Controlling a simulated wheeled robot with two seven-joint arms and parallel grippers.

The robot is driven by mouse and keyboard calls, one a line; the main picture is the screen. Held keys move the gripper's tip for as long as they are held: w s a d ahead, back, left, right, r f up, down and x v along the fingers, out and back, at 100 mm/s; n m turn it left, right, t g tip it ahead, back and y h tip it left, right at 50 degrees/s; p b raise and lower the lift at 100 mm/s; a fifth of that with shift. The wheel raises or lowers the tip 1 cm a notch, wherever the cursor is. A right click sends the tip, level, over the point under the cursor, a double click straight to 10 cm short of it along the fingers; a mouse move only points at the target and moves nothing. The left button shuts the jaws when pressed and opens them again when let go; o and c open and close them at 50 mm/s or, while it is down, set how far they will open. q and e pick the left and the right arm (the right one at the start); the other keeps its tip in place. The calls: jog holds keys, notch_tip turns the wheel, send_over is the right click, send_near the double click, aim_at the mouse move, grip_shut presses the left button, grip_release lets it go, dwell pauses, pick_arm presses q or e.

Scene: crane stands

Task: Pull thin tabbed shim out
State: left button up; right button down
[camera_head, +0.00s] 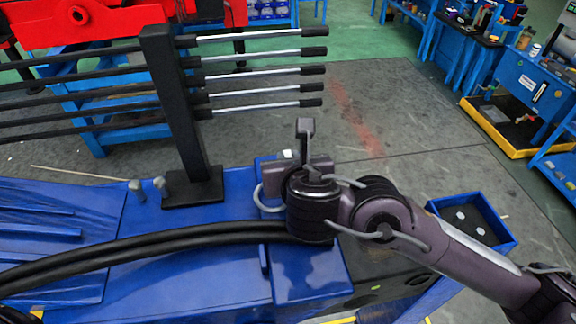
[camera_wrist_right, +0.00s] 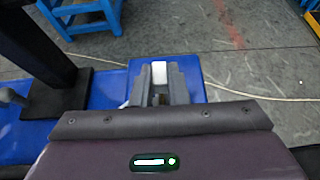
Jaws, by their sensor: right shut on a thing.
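My right gripper (camera_head: 292,160) is over the far edge of the blue crane-stand surface (camera_head: 225,250), mostly hidden behind my own wrist. In the right wrist view its two grey fingers (camera_wrist_right: 159,78) are close together, with a small white piece (camera_wrist_right: 159,72) between their tips. The white piece also shows as a small pale patch in the head view (camera_head: 288,155). It appears to be the shim's tab, but the thin body of the shim cannot be made out. My left gripper is not in view.
A black post (camera_head: 178,120) with several horizontal rods stands left of my right gripper. Thick black hoses (camera_head: 150,245) cross the blue surface. A blue bin (camera_head: 475,220) with pale discs is at the right. Grey floor (camera_head: 400,110) lies open beyond the edge.

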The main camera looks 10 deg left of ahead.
jog(key=shift+r+p, duration=2.15)
jog(key=shift+r, duration=0.2)
jog(key=shift+f, duration=0.1)
